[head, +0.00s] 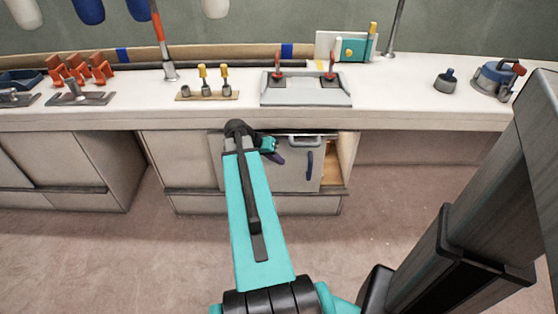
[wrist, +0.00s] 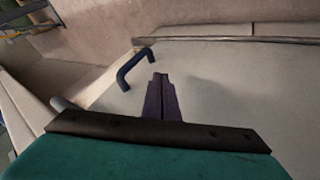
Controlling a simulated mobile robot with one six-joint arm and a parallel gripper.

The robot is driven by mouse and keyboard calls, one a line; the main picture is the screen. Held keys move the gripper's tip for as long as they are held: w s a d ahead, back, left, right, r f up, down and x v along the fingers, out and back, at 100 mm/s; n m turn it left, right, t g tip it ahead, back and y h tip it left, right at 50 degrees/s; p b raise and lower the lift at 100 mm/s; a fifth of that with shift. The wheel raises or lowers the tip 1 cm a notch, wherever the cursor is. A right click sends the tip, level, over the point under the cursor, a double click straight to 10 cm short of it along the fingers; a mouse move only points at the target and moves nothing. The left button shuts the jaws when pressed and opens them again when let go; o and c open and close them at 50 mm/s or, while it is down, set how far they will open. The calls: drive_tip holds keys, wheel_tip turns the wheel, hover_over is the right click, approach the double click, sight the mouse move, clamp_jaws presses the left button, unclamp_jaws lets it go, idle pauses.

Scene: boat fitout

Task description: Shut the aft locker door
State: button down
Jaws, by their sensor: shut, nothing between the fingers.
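The aft locker door (head: 297,181) is a pale grey panel under the counter with a dark blue bar handle (head: 309,165) near its right edge. It stands partly open, with a gap at its right showing the wooden locker inside (head: 333,162). My gripper (head: 281,159) is in front of the door, left of the handle. In the wrist view the purple fingers (wrist: 160,80) are together and empty over the door face (wrist: 220,90). The handle (wrist: 135,67) is just left of the fingertips, apart from them. I cannot tell whether the fingertips touch the door.
A grey handle (head: 305,140) lies above the door, under the counter edge (head: 430,121). The counter holds a grey tray with red-handled levers (head: 306,90), yellow-topped fittings (head: 207,93) and a blue-grey winch (head: 493,80). The floor (head: 140,250) before the lockers is clear.

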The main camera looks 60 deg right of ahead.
drive_tip(key=shift+a, duration=0.1)
drive_tip(key=w+a+f+n+t+y, duration=0.1)
drive_tip(key=w+a+f+n, duration=0.25)
drive_tip(key=a+f, duration=0.4)
drive_tip(key=w+a+f+n+y, duration=0.15)
drive_tip(key=w+a+f, duration=0.3)
drive_tip(key=a, duration=0.65)
drive_tip(key=w+a+f+n+t+y, duration=0.1)
drive_tip(key=w+a+f+n, duration=0.2)
drive_tip(key=a+f, duration=0.5)
drive_tip(key=s+a+f+n, duration=0.2)
drive_tip(key=s+a+f, duration=0.2)
drive_tip(key=a, duration=0.6)
drive_tip(key=s+a+f+n+g+y, duration=0.1)
drive_tip(key=s+a+f+n, duration=0.2)
drive_tip(key=a, duration=0.7)
drive_tip(key=s+a+f+n+g+y, duration=0.1)
drive_tip(key=s+a+f+n, duration=0.2)
drive_tip(key=a, duration=0.7)
drive_tip(key=shift+s+f, duration=0.9)
drive_tip(key=shift+s, duration=0.2)
drive_tip(key=shift+y, duration=0.25)
